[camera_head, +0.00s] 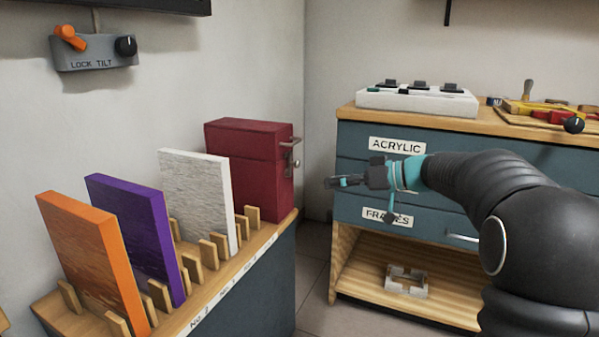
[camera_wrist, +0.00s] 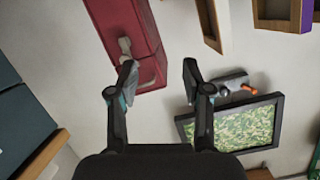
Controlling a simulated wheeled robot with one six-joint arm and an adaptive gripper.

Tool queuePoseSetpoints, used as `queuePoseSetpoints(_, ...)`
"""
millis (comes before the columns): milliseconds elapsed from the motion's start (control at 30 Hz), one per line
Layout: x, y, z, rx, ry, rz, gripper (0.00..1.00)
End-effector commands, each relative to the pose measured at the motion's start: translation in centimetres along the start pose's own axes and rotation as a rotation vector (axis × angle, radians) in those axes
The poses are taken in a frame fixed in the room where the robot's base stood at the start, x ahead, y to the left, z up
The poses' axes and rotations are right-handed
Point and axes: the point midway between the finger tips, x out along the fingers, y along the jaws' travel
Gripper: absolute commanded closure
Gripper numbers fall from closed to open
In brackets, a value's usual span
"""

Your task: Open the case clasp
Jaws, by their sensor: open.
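The dark red case (camera_head: 240,168) stands upright at the far end of the wooden rack top in the head view. A metal clasp (camera_head: 290,152) sticks out from its right side, near the lid seam. My gripper (camera_head: 334,183) is to the right of the clasp and slightly lower in the picture, apart from the case. In the wrist view the case (camera_wrist: 134,20) is at the upper left, and the clasp (camera_wrist: 125,47) shows just beyond the left fingertip. My gripper (camera_wrist: 158,80) is open with nothing between its fingers; whether the left finger touches the clasp is unclear.
A white panel (camera_head: 197,195), a purple panel (camera_head: 130,230) and an orange panel (camera_head: 85,260) stand in slots left of the case. A blue drawer cabinet (camera_head: 350,140) stands behind my arm. A wall lever unit (camera_head: 95,52) is at upper left. A framed picture (camera_wrist: 240,125) shows in the wrist view.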

Motion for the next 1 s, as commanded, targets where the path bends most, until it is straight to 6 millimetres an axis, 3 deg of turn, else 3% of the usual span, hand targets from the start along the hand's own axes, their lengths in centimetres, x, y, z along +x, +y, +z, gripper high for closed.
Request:
queuePoseSetpoints(33, 0.5, 2.1, 0.0, -0.035, 0.053, -0.014, 0.51)
queuePoseSetpoints(100, 0.7, 4.1, -0.6, -0.091, 0.123, -0.024, 0.51)
queuePoseSetpoints(300, 0.8, 7.4, -1.5, -0.197, 0.249, -0.029, 0.51)
queuePoseSetpoints(567, 2.4, 7.8, -2.3, -0.221, 0.275, -0.029, 0.51)
queuePoseSetpoints(1000, 10.0, 7.3, -4.4, -0.219, 0.273, -0.030, 0.51)
